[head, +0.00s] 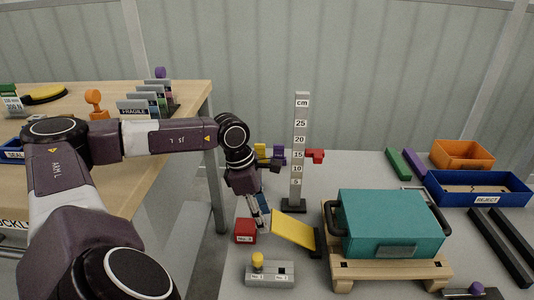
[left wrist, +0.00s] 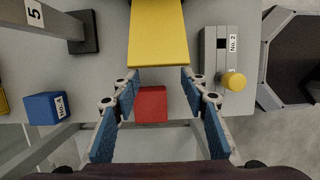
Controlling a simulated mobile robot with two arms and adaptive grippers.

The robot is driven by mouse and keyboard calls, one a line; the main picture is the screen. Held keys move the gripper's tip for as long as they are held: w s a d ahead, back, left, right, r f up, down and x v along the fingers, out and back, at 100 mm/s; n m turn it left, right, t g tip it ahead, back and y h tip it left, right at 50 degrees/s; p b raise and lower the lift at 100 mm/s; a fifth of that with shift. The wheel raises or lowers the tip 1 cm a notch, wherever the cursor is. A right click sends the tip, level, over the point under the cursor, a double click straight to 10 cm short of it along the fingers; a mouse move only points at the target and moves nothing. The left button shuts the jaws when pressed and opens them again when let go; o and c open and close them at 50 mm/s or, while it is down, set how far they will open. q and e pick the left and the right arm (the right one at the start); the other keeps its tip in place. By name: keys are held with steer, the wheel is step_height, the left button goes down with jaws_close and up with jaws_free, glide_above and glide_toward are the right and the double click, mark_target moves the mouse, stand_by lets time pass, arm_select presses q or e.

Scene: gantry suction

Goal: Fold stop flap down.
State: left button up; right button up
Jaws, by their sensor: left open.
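The yellow stop flap (head: 293,230) is a flat plate, tilted, with one end at a dark upright bracket (head: 318,241) beside the wooden pallet. In the left wrist view the flap (left wrist: 157,33) reaches in from the top, its near edge close to my fingertips. My left gripper (head: 263,216) points down at the flap's left end. In the left wrist view the gripper (left wrist: 159,78) is open, with one blue-padded finger on each side and nothing held. I cannot tell whether a finger touches the flap. My right gripper is out of view.
A teal case (head: 388,222) sits on the pallet (head: 385,270). Near the gripper are a red No. 3 block (head: 245,231), a grey base with a yellow knob (head: 270,274) and a cm post (head: 299,150). A blue No. 4 block (left wrist: 42,107) is left in the wrist view.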

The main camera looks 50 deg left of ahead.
arm_select(q)
steer(key=v, duration=0.7)
steer(key=shift+s+r, duration=0.1)
steer(key=shift+r, duration=0.05)
